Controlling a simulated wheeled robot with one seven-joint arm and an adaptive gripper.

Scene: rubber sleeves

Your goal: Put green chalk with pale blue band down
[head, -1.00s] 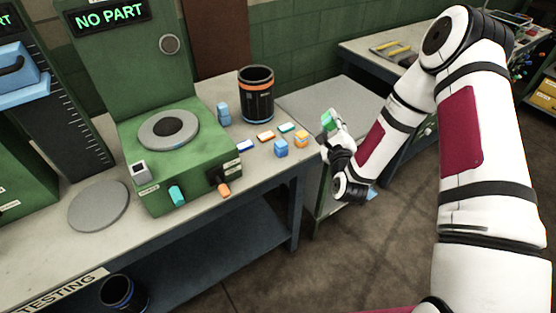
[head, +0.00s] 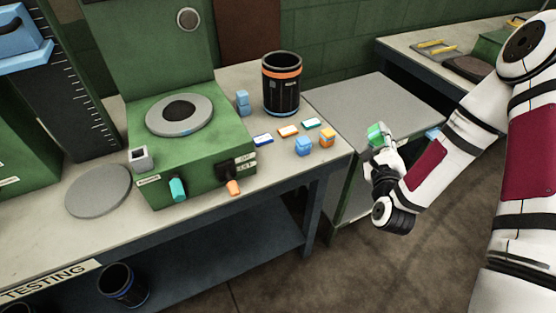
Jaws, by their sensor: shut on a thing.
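The green chalk (head: 375,132) is held up at the end of my arm, in the right half of the head view. My gripper (head: 382,143) is shut on it. The chalk is small here, and its pale blue band is hard to make out. My gripper is in front of the low grey table top (head: 365,97), right of the workbench (head: 335,152). I cannot tell its exact height over that surface.
On the bench's right end are blue and orange chalks (head: 304,145), (head: 327,137), small coloured labels (head: 288,131) and a dark bin (head: 282,85). A green machine (head: 185,150) stands left of them. The grey table top looks clear.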

